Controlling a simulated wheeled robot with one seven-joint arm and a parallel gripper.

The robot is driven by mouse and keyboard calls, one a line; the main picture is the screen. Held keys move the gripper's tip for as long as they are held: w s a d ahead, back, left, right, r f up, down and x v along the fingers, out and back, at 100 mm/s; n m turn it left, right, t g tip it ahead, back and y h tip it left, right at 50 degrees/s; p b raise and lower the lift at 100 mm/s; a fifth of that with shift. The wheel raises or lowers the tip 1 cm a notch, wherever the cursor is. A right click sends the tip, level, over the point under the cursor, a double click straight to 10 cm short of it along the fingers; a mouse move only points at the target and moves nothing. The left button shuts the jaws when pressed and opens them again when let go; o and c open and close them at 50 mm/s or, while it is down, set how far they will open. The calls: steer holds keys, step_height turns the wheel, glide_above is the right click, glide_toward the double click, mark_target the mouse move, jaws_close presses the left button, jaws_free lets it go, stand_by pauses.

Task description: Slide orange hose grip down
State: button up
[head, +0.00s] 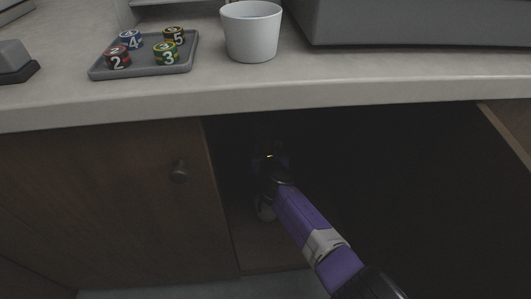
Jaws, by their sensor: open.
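My arm, purple and grey, reaches from the lower right into a dark open cabinet (370,150) under the counter. My gripper (270,160) is at the arm's far end, deep in the shadow inside the cabinet, and it is open. A tiny yellow-orange spot shows at the gripper's end; I cannot tell whether it is the orange hose grip or part of my gripper. No hose can be made out, and my wrist and the shadow hide what lies behind. A pale shape (265,209) shows just below my wrist, partly covered by it.
A closed brown door (100,200) with a round knob (178,171) borders the opening on the left. A panel edge (508,135) borders it on the right. The counter (330,88) above holds a grey tray (130,74) with numbered pucks, a white cup (251,35) and a large grey machine (420,22).

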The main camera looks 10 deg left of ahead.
steer(key=shift+b+x, duration=0.9)
steer(key=shift+x, duration=0.15)
jaws_close()
stand_by(0.9)
